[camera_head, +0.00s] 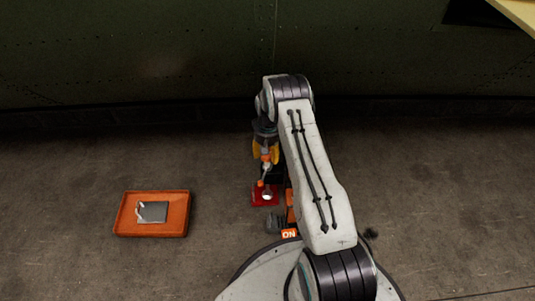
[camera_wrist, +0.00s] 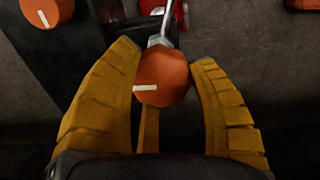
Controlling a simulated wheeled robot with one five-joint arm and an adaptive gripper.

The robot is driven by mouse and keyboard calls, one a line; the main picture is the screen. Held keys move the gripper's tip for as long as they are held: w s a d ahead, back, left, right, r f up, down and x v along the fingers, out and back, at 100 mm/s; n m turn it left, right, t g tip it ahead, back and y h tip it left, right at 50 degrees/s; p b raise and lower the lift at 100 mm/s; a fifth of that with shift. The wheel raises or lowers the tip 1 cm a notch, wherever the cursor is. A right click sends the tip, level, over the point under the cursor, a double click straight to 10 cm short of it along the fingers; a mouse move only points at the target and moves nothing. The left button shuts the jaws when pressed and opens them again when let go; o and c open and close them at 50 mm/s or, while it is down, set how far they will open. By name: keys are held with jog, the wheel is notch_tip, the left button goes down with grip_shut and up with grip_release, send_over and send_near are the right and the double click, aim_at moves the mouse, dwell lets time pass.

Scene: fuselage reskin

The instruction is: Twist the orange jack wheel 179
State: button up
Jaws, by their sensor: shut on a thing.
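The orange jack wheel (camera_wrist: 165,72), with a white mark on its face, sits between the yellow fingers of my gripper (camera_wrist: 168,92) in the wrist view. The fingers flank it on both sides and are shut on it. The mark lies nearly level, toward the wheel's left side. A pale metal rod runs up from the wheel. In the head view, my gripper (camera_head: 265,153) is low in front of the dark green fuselage skin, and its fingers partly hide the orange wheel.
A second orange knob (camera_wrist: 47,12) with a white mark is at the wrist view's upper left. In the head view, a red part (camera_head: 265,196) and a "DN" label (camera_head: 290,234) are near my base. An orange tray (camera_head: 180,229) holds a grey plate (camera_head: 153,212). Floor is clear at right.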

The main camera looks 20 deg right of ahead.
jog(key=m, duration=0.4)
jog(key=shift+w+m, duration=0.2)
jog(key=shift+m, duration=0.1)
jog(key=m, duration=0.3)
jog(key=shift+m+b, duration=0.35)
jog(key=shift+m, duration=0.05)
jog(key=m, duration=0.4)
jog(key=shift+d+m, duration=0.1)
jog(key=shift+m, duration=2)
jog(key=shift+s+d+m, duration=0.1)
jog(key=shift+m, duration=0.2)
jog(key=o, duration=1.2)
jog(key=shift+s, duration=0.1)
jog(key=shift+r, duration=3.75)
